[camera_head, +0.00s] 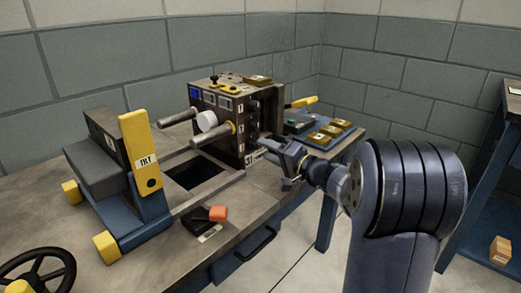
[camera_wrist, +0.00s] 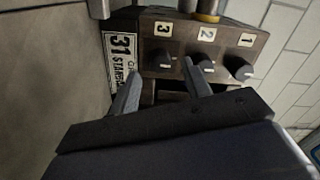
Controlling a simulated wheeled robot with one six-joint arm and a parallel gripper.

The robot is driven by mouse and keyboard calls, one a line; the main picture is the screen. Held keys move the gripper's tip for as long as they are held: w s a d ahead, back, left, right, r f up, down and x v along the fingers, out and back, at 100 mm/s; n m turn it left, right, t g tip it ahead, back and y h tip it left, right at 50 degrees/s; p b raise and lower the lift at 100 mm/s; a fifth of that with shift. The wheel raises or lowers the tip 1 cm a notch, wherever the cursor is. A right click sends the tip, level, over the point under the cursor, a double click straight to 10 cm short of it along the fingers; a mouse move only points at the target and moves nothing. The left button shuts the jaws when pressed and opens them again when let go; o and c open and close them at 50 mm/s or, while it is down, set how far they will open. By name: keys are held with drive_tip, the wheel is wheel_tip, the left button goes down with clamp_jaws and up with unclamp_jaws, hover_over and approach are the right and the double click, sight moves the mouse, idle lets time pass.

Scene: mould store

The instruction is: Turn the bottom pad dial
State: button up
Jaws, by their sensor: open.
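A dark machine block (camera_head: 215,88) stands on the bench with a column of small number plates on its face. In the wrist view three black dials show in a row, the 3 dial (camera_wrist: 161,57), the 2 dial (camera_wrist: 204,65) and the 1 dial (camera_wrist: 239,68). The 3 dial is nearest the white 31 label (camera_wrist: 121,55), which sits low on the block in the head view. My gripper (camera_head: 268,150) is open at the block's lower face. In the wrist view its fingertips (camera_wrist: 161,69) lie either side of the 3 dial. I cannot tell whether they touch it.
A yellow and blue fixture (camera_head: 140,150) stands left on the bench. Two rods and a white knob (camera_head: 207,121) stick out of the block.

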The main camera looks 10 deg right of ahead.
sight(258, 146)
drive_tip(key=shift+x, duration=1.7)
drive_tip(key=c, duration=1)
